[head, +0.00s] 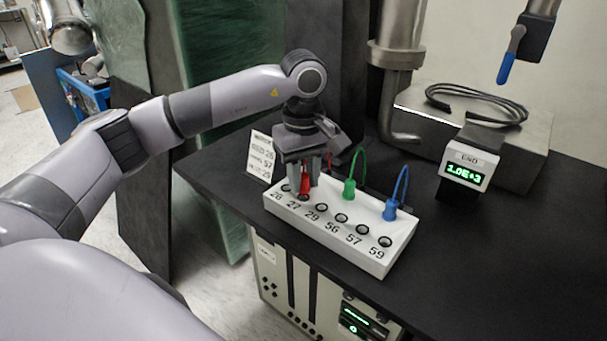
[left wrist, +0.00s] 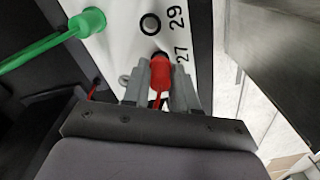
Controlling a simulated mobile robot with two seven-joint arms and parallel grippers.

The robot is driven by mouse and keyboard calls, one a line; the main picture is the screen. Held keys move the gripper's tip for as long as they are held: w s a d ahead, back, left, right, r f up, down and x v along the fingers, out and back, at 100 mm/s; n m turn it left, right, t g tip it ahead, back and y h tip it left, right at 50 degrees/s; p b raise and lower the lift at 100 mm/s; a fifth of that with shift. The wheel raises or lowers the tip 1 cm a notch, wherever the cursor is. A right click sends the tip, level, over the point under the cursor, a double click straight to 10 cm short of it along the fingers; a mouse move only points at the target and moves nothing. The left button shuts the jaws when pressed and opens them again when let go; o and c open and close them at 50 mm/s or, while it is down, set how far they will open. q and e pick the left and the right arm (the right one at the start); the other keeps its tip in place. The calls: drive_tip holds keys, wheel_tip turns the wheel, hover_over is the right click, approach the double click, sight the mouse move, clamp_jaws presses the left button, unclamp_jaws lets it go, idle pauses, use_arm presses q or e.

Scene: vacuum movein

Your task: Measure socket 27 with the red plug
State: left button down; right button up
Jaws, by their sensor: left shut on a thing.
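My left gripper (head: 306,183) is shut on the red plug (head: 305,182) above the white socket box (head: 350,258). The plug points down at the socket beside the label 27 (head: 293,204), and its tip appears to be at or in that hole. In the left wrist view the red plug (left wrist: 159,80) is between the fingers (left wrist: 160,85), its end at the dark hole next to the 27. How deep it sits cannot be told. The socket labelled 29 (head: 322,208) is open and empty beside it. My right gripper is not in view.
The green plug (head: 349,188) and blue plug (head: 390,209) stand at the box's rear side with looped cables. A meter (head: 463,173) at the right shows END and apparently 1.0E+3. A card (head: 260,157) stands behind the box. Black tabletop (head: 480,270) is free at the right.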

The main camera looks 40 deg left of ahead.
use_arm(q)
drive_tip(key=shift+f+b, duration=0.6)
drive_tip(key=shift+f, duration=0.25)
drive_tip(key=c, duration=0.8)
unclamp_jaws()
wheel_tip(320, 180, up, 7)
drive_tip(key=shift+f, duration=0.15)
drive_tip(key=shift+r, duration=0.3)
